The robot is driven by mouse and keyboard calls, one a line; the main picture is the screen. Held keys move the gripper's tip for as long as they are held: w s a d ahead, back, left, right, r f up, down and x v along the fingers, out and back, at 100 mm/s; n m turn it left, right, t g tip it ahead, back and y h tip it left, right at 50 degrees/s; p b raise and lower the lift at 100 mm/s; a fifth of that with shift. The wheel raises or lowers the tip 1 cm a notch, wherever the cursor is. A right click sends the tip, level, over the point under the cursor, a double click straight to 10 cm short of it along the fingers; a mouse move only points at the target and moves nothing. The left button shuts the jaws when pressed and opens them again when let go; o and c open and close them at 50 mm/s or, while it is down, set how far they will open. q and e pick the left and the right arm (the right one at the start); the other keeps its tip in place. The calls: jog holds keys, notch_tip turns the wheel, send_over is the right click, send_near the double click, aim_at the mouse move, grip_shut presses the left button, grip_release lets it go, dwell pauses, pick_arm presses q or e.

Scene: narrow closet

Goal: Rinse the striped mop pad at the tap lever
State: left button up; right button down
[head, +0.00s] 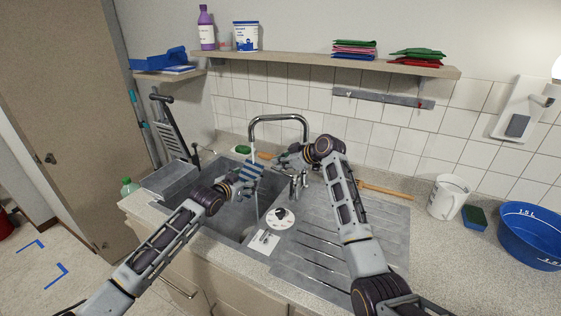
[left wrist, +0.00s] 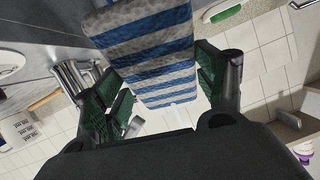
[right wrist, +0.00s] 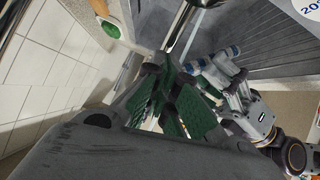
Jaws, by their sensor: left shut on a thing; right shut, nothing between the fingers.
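The blue-and-white striped mop pad (head: 252,169) hangs over the sink basin (head: 228,217), below the tap spout (head: 251,131). My left gripper (head: 243,184) is shut on it; the left wrist view shows the pad (left wrist: 150,50) between the fingers. My right gripper (head: 282,160) is shut and empty, close to the tap body (head: 300,184). In the right wrist view its closed fingers (right wrist: 165,95) are beside the chrome tap (right wrist: 183,30). I cannot tell whether they touch the lever.
A ribbed drainboard (head: 325,245) lies right of the basin. A white jug (head: 448,196), a sponge (head: 474,217) and a blue bucket (head: 530,237) stand at the right. A shelf (head: 300,58) with bottles and folded cloths runs above. A grey wringer box (head: 170,180) is left of the basin.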

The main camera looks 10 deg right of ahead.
jog(key=shift+f, duration=0.15)
jog(key=shift+w+a+f+g+h, duration=0.2)
jog(key=shift+w+f+g+h, duration=0.1)
jog(key=shift+f+h, duration=0.2)
pick_arm(q)
jog(key=shift+s+r, duration=0.1)
pick_arm(e)
jog(key=shift+s+a+f, duration=0.1)
jog(key=shift+f, duration=0.2)
jog(key=shift+f+g+h, duration=0.2)
jog(key=shift+g+h, duration=0.1)
jog(key=shift+r, duration=0.65)
jog(key=a+r+v, duration=0.1)
jog(key=v, duration=1.1)
jog(key=shift+r, duration=0.5)
